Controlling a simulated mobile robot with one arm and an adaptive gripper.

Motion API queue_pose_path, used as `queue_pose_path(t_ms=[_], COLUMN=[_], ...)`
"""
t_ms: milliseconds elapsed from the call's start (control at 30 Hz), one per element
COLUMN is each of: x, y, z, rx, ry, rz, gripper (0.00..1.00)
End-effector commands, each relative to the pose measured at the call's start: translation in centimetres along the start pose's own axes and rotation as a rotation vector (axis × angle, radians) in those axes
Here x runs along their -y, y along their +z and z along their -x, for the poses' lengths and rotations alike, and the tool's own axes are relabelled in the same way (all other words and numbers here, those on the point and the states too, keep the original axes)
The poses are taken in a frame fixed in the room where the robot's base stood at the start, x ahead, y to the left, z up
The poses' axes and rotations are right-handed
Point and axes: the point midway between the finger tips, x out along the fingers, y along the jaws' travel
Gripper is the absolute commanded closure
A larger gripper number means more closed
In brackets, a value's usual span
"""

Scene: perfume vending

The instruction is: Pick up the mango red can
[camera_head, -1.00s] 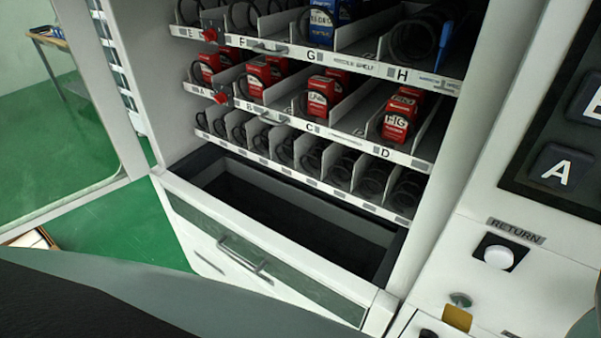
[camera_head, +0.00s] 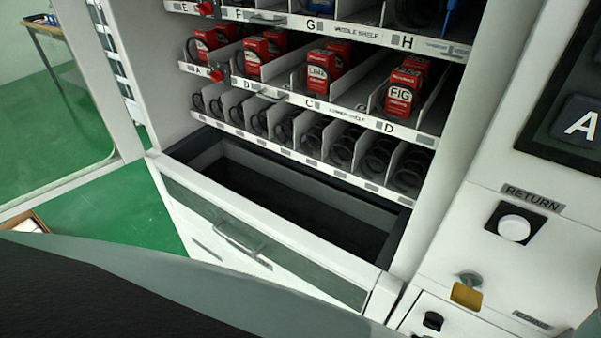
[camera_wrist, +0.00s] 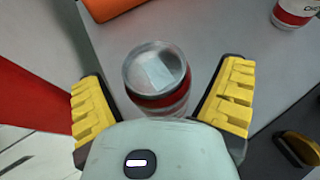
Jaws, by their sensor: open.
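A can (camera_wrist: 156,68) with a silver top and a red band stands between the yellow-padded fingers of my gripper (camera_wrist: 161,90) in the wrist view. The gripper is open, with a finger on either side of the can and a visible gap to each. The can's lower part is hidden behind the gripper's body. No flavour name is readable on it, so I cannot tell if it is mango. My gripper and this can do not show in the head view.
The can stands on a grey surface (camera_wrist: 210,35). An orange object (camera_wrist: 108,8) lies at the top left, and a white and red can (camera_wrist: 296,12) is at the top right. In the head view, a vending machine holds red boxes (camera_head: 401,95) above an open bin (camera_head: 290,200).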

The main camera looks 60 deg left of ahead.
Motion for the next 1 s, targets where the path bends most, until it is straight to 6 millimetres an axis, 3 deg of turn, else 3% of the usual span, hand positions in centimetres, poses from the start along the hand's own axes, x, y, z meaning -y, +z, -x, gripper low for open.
queue_pose_path(t_ms=[167, 900, 1000], x=[-0.16, -0.08, -0.07], y=[0.13, 0.09, 0.11], z=[-0.10, -0.03, -0.02], rx=[0.000, 0.000, 0.001], ry=[0.004, 0.002, 0.002], rz=[0.001, 0.001, 0.000], gripper=[0.09, 0.86, 0.88])
